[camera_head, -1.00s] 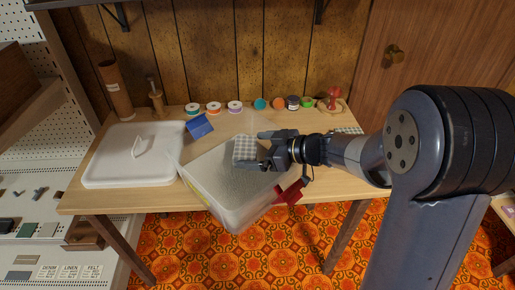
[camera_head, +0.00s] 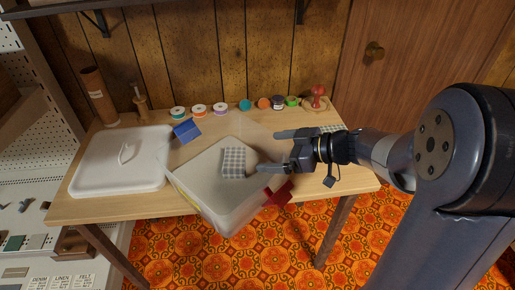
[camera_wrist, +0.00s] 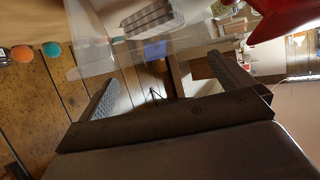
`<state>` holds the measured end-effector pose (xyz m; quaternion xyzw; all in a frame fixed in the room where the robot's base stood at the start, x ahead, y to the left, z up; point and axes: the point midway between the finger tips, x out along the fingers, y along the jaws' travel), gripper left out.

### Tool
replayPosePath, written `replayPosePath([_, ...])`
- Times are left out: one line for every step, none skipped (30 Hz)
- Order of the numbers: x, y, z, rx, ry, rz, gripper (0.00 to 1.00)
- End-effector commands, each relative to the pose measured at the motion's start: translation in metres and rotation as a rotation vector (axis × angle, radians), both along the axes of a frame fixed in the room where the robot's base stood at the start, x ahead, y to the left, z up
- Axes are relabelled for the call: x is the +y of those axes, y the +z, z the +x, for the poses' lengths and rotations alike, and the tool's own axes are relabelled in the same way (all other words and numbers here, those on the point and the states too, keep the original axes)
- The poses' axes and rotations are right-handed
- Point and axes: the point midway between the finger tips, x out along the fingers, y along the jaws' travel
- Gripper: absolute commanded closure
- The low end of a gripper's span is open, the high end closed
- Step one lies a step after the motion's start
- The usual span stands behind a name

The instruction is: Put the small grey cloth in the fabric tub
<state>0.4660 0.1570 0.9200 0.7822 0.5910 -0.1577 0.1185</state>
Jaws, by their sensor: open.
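The small grey checked cloth (camera_head: 233,162) is within the outline of the translucent fabric tub (camera_head: 207,200), near its middle. The tub sits askew at the table's front edge, with its lower corner past the edge. A grey ribbed shape, apparently the cloth, shows in the wrist view (camera_wrist: 150,17). My gripper (camera_head: 268,152) is open and empty, to the right of the cloth and apart from it, over the tub's right side. Its two fingers stand wide apart in the wrist view (camera_wrist: 163,68).
A white lid (camera_head: 122,165) lies left of the tub, with a blue block (camera_head: 187,131) behind. Several thread spools (camera_head: 220,109) and a red pincushion-like item (camera_head: 318,92) line the back. Red material (camera_head: 279,194) is at the tub's right. Another checked piece (camera_head: 333,128) lies behind my gripper.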

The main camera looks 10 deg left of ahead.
Motion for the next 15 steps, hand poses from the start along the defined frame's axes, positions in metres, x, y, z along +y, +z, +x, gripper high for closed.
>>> replayPosePath([-0.007,0.004,-0.001,-0.001,-0.004,0.000,0.00])
replayPosePath([-0.010,0.006,-0.002,-0.001,-0.003,0.000,0.00])
replayPosePath([-0.014,0.008,-0.003,-0.001,-0.003,0.001,0.00])
replayPosePath([-0.016,0.009,-0.004,-0.002,-0.002,0.000,0.00])
replayPosePath([-0.018,0.009,-0.004,-0.002,-0.002,0.000,0.00])
replayPosePath([-0.020,0.010,-0.005,-0.002,-0.001,0.000,0.00])
replayPosePath([-0.021,0.011,-0.005,-0.002,-0.001,0.000,0.00])
replayPosePath([-0.022,0.011,-0.006,-0.002,-0.001,0.001,0.00])
replayPosePath([-0.022,0.011,-0.006,-0.002,-0.001,0.001,0.00])
replayPosePath([-0.023,0.011,-0.006,-0.001,0.000,0.001,0.00])
replayPosePath([-0.023,0.011,-0.006,-0.001,0.000,0.001,0.00])
replayPosePath([-0.023,0.011,-0.006,-0.002,0.001,0.000,0.00])
replayPosePath([-0.023,0.011,-0.006,-0.002,0.001,0.000,0.00])
replayPosePath([-0.022,0.011,-0.006,-0.002,0.001,0.000,0.00])
replayPosePath([-0.022,0.011,-0.006,-0.002,0.001,0.000,0.00])
